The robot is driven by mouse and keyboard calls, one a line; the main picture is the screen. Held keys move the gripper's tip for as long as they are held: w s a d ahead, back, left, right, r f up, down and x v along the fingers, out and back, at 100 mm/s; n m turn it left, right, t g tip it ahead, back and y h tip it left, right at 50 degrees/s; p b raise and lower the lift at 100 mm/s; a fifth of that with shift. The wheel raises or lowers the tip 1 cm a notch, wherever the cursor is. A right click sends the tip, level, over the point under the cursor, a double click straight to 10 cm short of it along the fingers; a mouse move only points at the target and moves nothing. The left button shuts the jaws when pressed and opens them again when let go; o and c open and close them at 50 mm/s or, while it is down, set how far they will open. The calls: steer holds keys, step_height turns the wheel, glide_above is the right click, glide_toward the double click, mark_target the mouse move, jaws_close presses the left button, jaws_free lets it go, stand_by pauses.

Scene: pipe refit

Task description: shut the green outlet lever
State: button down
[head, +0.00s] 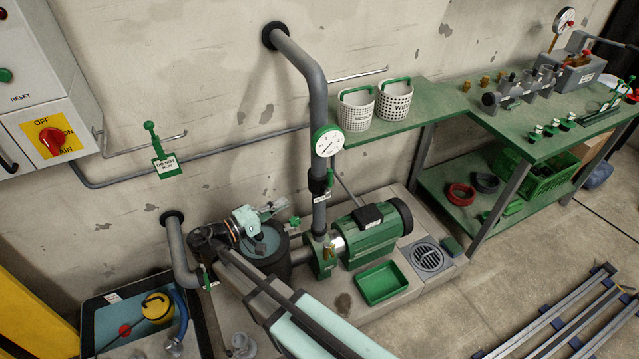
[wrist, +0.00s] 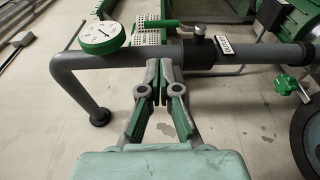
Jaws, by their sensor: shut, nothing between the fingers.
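The green outlet lever (wrist: 158,22) shows in the wrist view beyond the grey outlet pipe (wrist: 130,62). It runs roughly parallel to the pipe, from the dark valve body (wrist: 197,27) towards the gauge. A white label (wrist: 223,44) sits beside the valve. In the head view the outlet valve (head: 319,186) is on the upright pipe, below the gauge; the lever is small there. My gripper (wrist: 163,68) is shut and empty. Its tips appear in front of the pipe, short of the lever; I cannot tell whether they touch the pipe. In the head view my gripper (head: 281,204) is left of the pipe.
The gauge (head: 328,141) sits on the pipe above the valve. A green handwheel (wrist: 285,83) stands near the dark tank, right of my gripper. The green pump motor (head: 378,235) and a green tray (head: 382,283) are right of the pipe. The bench (head: 440,100) stands further right.

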mark_target(329, 179)
steer(key=p+x, duration=0.2)
steer(key=x, duration=1.2)
steer(key=shift+p, duration=0.3)
steer(key=shift+d, duration=0.1)
steer(key=shift+w+d, duration=0.1)
steer(key=shift+d, duration=0.05)
